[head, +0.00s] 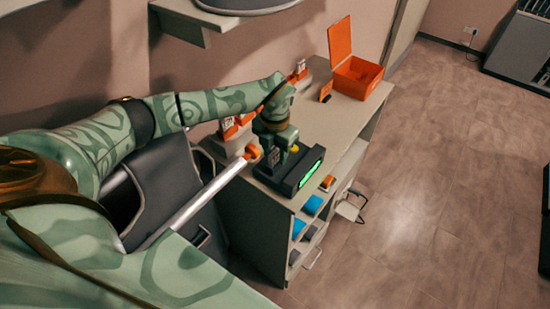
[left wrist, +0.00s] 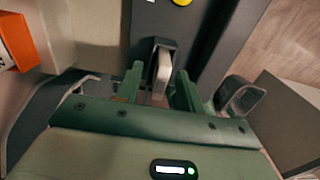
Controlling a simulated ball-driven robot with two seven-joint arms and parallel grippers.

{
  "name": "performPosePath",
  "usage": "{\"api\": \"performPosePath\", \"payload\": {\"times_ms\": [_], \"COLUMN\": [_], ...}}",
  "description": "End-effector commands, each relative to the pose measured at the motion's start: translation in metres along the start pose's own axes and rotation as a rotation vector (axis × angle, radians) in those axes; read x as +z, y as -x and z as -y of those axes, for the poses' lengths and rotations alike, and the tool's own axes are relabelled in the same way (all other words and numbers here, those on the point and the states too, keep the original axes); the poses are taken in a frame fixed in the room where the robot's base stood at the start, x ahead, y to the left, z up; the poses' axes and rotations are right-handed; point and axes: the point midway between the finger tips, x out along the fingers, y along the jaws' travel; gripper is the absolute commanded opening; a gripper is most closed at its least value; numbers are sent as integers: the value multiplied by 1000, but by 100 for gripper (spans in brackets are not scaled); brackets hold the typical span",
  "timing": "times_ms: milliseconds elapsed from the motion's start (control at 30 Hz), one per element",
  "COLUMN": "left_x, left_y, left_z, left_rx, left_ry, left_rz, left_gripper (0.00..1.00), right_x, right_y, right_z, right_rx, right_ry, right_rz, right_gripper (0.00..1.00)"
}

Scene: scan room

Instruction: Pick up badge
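My left gripper (head: 278,155) is at the dark device with a lit green display (head: 309,172) on the counter. In the left wrist view its two green fingers (left wrist: 160,90) are apart. A pale upright slab (left wrist: 163,70), which may be the badge, stands in the gap between them, its lower end in shadow. The fingers do not visibly press on it, though the right finger is very close. In the head view the hand and arm hide this slab. My right gripper is not in view.
An open orange box (head: 358,79) stands at the counter's far end. Orange-and-white items (head: 298,72) lie along the wall side. Shelves under the counter hold blue items (head: 313,204). A dark chair (head: 165,190) is at the left.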

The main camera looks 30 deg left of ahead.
Motion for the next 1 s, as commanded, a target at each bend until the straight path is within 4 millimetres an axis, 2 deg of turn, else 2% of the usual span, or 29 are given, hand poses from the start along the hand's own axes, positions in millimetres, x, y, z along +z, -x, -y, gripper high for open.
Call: {"api": "performPosePath", "payload": {"times_ms": [67,100,200,533,667,833,1000], "left_x": [0,0,0,0,1,2,11], "left_y": [0,0,0,2,9,35,72], "left_z": [0,0,0,0,0,-1,32], "left_rx": [0,0,0,0,0,1,-2], "left_ry": [0,0,0,0,-1,-1,-5], "left_rz": [0,0,0,1,3,6,8], "left_gripper": [35,24,0,0,0,0,0], "right_x": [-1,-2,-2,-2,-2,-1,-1], "right_y": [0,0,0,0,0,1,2], "right_z": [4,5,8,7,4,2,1], "right_rx": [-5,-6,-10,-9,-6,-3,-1], "right_ry": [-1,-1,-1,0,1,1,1], "right_rz": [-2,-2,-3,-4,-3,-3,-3], "right_gripper": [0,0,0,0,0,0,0]}}
